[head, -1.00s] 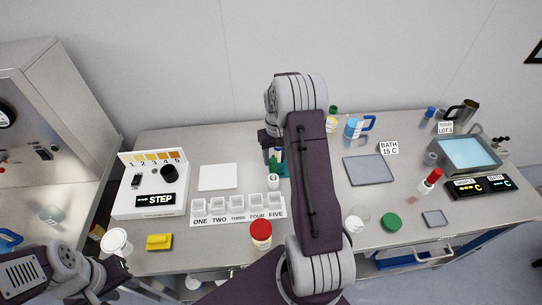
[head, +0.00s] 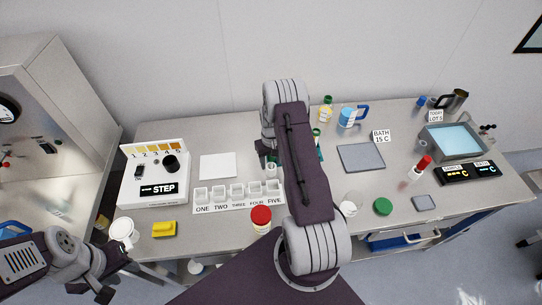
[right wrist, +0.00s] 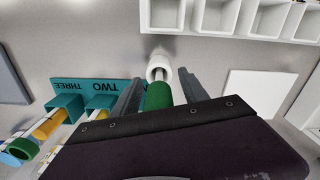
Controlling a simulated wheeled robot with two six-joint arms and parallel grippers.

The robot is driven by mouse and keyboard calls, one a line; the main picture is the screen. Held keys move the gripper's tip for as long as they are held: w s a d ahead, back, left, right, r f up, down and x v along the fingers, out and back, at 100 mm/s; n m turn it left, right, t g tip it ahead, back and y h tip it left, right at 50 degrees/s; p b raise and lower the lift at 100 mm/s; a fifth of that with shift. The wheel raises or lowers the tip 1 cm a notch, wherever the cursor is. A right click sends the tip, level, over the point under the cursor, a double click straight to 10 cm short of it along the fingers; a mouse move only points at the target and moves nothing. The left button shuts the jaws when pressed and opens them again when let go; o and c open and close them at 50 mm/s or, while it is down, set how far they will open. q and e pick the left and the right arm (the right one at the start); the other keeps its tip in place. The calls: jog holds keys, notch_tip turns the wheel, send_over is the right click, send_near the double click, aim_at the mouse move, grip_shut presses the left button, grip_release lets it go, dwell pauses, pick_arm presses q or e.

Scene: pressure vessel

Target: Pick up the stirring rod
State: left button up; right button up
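A green handle (right wrist: 158,95) on a thin metal rod, which looks like the stirring rod, stands in a small white holder (right wrist: 160,64) in the right wrist view. The holder also shows in the head view (head: 271,171), behind the cup row. My right gripper (right wrist: 160,76) is open, with one finger on each side of the green handle and a gap visible at the right finger. In the head view my right arm hides this gripper and most of the rod. My left gripper (head: 114,274) is open and empty at the lower left, off the table's front edge.
A teal rack (right wrist: 95,88) with green-capped tubes stands close beside the right gripper. A grey pad (head: 361,158) is to the right.

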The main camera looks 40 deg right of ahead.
jog(key=shift+d, duration=0.1)
grip_shut()
